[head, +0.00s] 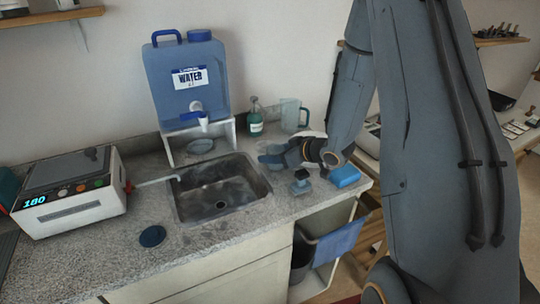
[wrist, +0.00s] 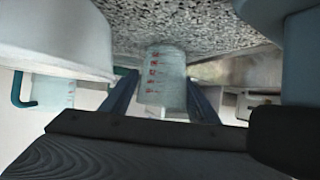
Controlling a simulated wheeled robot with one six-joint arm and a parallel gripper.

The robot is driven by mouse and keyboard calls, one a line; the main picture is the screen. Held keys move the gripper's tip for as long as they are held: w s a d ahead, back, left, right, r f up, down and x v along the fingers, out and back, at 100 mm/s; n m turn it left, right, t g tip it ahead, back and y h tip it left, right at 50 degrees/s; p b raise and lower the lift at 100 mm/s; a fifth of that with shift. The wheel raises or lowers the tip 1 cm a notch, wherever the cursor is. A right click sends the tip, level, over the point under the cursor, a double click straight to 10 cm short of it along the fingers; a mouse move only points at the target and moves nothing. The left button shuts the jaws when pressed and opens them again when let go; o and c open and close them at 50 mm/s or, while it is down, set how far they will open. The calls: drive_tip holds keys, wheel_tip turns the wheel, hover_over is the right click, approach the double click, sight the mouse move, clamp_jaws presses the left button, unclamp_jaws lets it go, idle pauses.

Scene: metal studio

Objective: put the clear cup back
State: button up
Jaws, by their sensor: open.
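A clear cup with red measuring marks (wrist: 165,75) shows in the middle of the wrist view, in front of the grey counter. My gripper (wrist: 161,92) is open, with one finger on each side of the cup. A gap seems to show between the cup and each finger, but I cannot tell whether either touches. In the head view my gripper (head: 272,159) is low over the counter, right of the sink. The cup cannot be made out clearly there beside the gripper.
A clear jug (head: 292,115) and a green pump bottle (head: 254,122) stand behind my gripper. The sink (head: 218,190) is to the left, below the blue water container (head: 188,80). A blue sponge (head: 344,176) lies near the right edge.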

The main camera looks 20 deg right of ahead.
drive_tip(key=b+v, duration=0.1)
drive_tip(key=v, duration=0.8)
drive_tip(key=shift+s+d+r, duration=0.15)
drive_tip(key=shift+s+d, duration=0.05)
drive_tip(key=shift+s, duration=0.1)
drive_tip(key=shift+r, duration=0.1)
